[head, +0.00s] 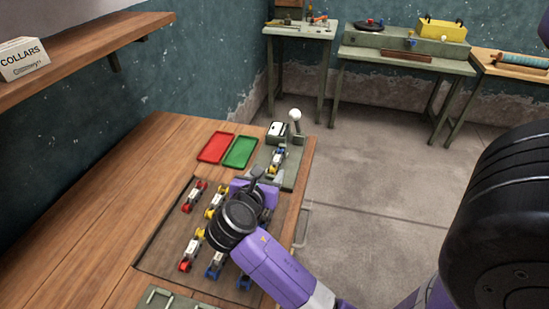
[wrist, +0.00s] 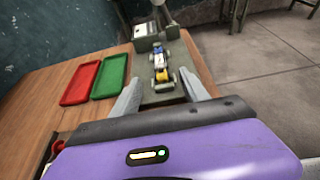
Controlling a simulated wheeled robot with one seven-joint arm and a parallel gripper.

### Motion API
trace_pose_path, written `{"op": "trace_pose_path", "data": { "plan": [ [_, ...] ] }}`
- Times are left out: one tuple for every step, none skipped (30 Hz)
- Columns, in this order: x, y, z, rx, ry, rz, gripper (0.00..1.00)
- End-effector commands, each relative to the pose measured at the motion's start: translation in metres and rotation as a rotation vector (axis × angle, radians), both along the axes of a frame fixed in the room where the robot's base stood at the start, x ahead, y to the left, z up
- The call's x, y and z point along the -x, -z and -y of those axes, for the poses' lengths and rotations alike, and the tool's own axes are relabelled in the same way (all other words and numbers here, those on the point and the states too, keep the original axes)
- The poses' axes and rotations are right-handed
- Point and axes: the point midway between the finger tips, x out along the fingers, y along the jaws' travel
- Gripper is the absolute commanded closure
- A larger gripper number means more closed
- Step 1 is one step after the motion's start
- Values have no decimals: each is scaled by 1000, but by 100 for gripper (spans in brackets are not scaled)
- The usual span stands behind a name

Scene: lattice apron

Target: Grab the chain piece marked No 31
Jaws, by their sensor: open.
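Several small chain pieces with white labels lie on a dark mat (head: 152,255) on the wooden bench: a red-ended piece (head: 194,197), a yellow-ended piece (head: 215,204), a red and yellow piece (head: 191,250) and a blue-ended piece (head: 214,265). Another piece with blue and yellow parts (head: 278,159) sits on a grey-green fixture; it also shows in the wrist view (wrist: 161,66). I cannot read No 31 on any piece. My gripper (wrist: 160,92) is open and empty, its fingers pointing toward the fixture piece, apart from it. My arm hides part of the mat.
A red tray (head: 216,147) and a green tray (head: 240,152) lie left of the fixture (head: 291,175), which carries a white-labelled box (head: 277,130) and a white-knobbed lever (head: 295,115). A shelf (head: 90,42) overhangs the bench's left side. The left bench top is clear.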

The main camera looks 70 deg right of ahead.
Motion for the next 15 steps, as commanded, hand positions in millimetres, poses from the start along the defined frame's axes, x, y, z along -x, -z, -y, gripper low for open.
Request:
{"op": "trace_pose_path", "data": {
  "plan": [
    [0, 2, 5, 0, 3, 0, 47],
    [0, 3, 8, 0, 3, -1, 47],
    [0, 5, 11, 0, 2, -1, 47],
    [0, 6, 14, 0, 2, -1, 47],
    [0, 7, 18, -1, 3, 0, 47],
    [0, 10, 23, -1, 3, 0, 47],
    [0, 12, 27, -1, 4, -2, 47],
    [0, 14, 32, 0, 4, -1, 47],
    [0, 16, 37, 0, 4, -1, 47],
    [-1, 18, 41, 0, 4, -1, 47],
    [-1, 19, 44, 0, 3, 1, 47],
    [-2, 21, 47, 0, 3, 1, 47],
    [-2, 22, 50, -1, 2, 0, 47],
    [-2, 23, 51, -1, 1, 0, 47],
    [-2, 23, 52, 0, 0, 1, 47]
  ]
}}
